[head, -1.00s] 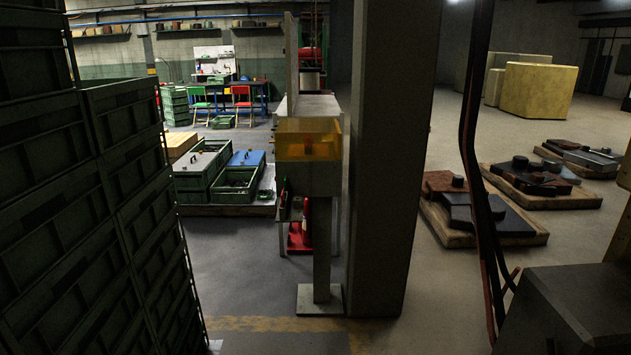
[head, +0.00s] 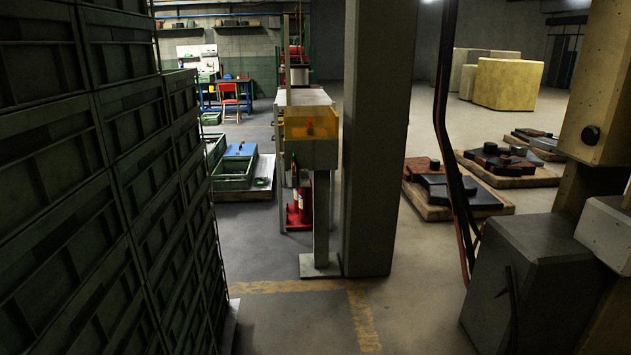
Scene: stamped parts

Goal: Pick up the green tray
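Several dark green crate-like trays are stacked in a tall wall (head: 110,190) along the left side, close to me. Farther off, left of the centre, an open green tray (head: 234,175) sits on a low pallet, with a blue lid or panel (head: 241,150) just behind it. Part of another green tray (head: 214,148) shows beside it, partly hidden by the stack. I cannot tell which one is the task's green tray. Neither of my grippers is in view.
A grey pillar (head: 378,140) and a post with a yellow box (head: 311,124) stand ahead. Dark metal parts lie on pallets (head: 440,212) at the right. A grey machine housing (head: 535,275) is close at right. Free floor (head: 295,320) lies in front, with yellow lines.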

